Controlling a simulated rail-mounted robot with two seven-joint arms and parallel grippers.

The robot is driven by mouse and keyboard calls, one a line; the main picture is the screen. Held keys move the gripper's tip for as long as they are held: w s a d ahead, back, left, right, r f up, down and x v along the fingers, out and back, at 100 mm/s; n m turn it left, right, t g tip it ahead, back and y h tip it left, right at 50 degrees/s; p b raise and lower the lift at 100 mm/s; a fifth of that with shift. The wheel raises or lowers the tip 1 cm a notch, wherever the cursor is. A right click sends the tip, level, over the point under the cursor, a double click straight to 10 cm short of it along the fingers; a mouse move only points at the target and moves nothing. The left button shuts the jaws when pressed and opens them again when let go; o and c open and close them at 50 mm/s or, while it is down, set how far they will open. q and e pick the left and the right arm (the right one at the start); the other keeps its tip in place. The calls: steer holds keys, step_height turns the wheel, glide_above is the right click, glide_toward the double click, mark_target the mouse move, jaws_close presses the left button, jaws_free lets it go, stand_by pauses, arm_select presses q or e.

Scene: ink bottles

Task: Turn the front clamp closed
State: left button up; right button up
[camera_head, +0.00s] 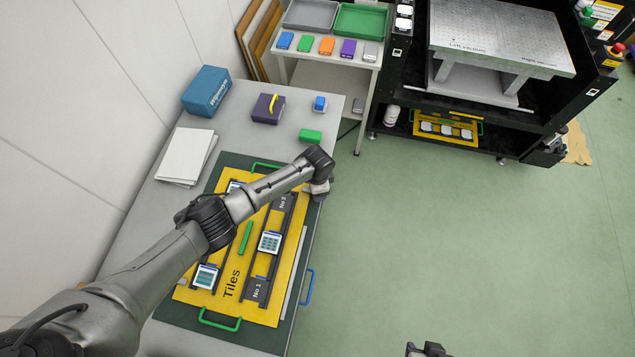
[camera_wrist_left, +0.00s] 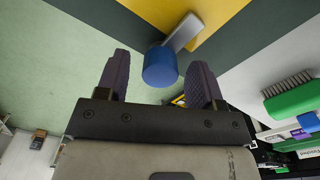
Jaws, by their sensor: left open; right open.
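A clamp with a grey lever (camera_wrist_left: 182,34) and a blue cylindrical knob (camera_wrist_left: 160,68) shows in the left wrist view, at the edge of the yellow board (camera_wrist_left: 222,14). My left gripper (camera_wrist_left: 161,62) is open, with one finger on each side of the knob in the picture; I cannot tell whether they touch it. In the head view my left gripper (camera_head: 319,188) is over the table's right edge, and my wrist hides the clamp. The yellow "Tiles" board (camera_head: 205,300) lies on a dark green mat. My right gripper (camera_head: 428,349) is open and empty at the bottom edge.
A green brush (camera_head: 310,135), a small blue item (camera_head: 320,103) and a dark box with a yellow handle (camera_head: 268,109) stand beyond the board. A blue handle (camera_head: 308,287) sticks out at the table's right side. The green floor (camera_head: 450,230) to the right is clear.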

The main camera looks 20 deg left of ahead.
arm_select(q)
step_height(320, 180, up, 14)
steer(key=p, duration=0.1)
steer(key=shift+f, duration=0.15)
stand_by(0.3)
stand_by(0.4)
